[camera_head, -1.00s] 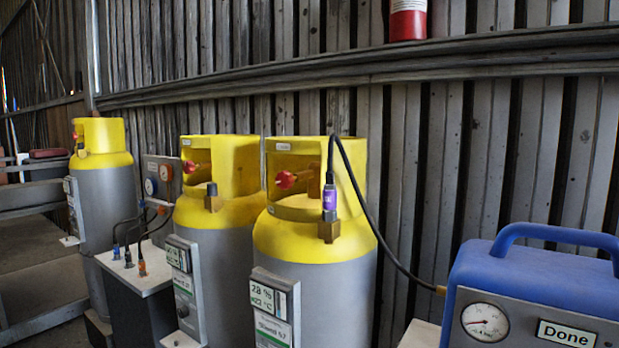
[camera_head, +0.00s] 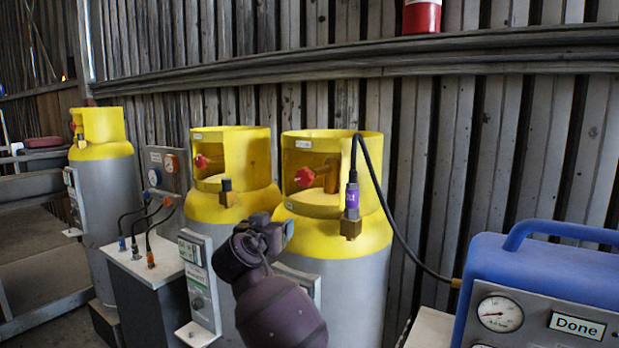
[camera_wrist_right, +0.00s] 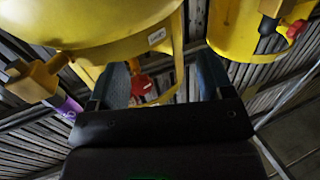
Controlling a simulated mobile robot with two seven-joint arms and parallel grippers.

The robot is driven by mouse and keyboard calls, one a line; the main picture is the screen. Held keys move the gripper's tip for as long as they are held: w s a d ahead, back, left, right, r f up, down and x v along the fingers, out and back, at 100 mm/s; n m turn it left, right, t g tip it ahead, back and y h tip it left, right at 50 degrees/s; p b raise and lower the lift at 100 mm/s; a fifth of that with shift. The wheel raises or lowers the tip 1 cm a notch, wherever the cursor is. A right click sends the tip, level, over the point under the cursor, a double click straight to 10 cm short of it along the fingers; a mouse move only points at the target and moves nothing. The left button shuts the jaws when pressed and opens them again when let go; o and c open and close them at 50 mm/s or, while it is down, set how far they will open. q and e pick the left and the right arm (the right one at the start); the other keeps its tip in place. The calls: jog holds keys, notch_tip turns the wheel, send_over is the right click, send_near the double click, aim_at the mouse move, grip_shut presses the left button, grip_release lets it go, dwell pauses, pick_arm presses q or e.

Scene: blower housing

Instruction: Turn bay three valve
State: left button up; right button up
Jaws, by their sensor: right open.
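The front-right cylinder (camera_head: 352,293), grey with a yellow collar, has a red valve knob (camera_head: 304,177) in its collar opening. A purple connector (camera_head: 352,196) with a black hose is on its brass fitting. My right gripper (camera_head: 284,230) is in front of this cylinder, below the knob, and hides most of its label. In the right wrist view the open fingers (camera_wrist_right: 164,80) show the red knob (camera_wrist_right: 141,84) between them, beyond the tips and apart from them. The middle cylinder has a similar red knob (camera_head: 201,161). I cannot read any bay number. My left gripper is not in view.
A blue-cased unit (camera_head: 540,270) with a gauge and "Done" display stands at right, its hose running to the purple connector. A third cylinder (camera_head: 108,205) stands at far left. A grey box (camera_head: 150,262) with several small cables and a gauge panel (camera_head: 165,172) sits between. A ribbed wall is behind.

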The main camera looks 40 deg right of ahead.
aim_at(302, 177)
notch_tip(302, 177, up, 10)
jog(key=s+d+m+g+h, duration=0.2)
jog(key=m+g+h, duration=0.1)
jog(key=m+g, duration=0.3)
jog(key=shift+m+t, duration=0.5)
jog(key=shift+t, duration=0.1)
jog(key=p+x, duration=0.1)
jog(key=x, duration=0.7)
jog(key=shift+w+d+r, duration=0.1)
jog(key=shift+d, duration=0.05)
jog(key=shift+p+x, duration=0.3)
jog(key=shift+x, duration=0.65)
jog(key=shift+c, duration=0.5)
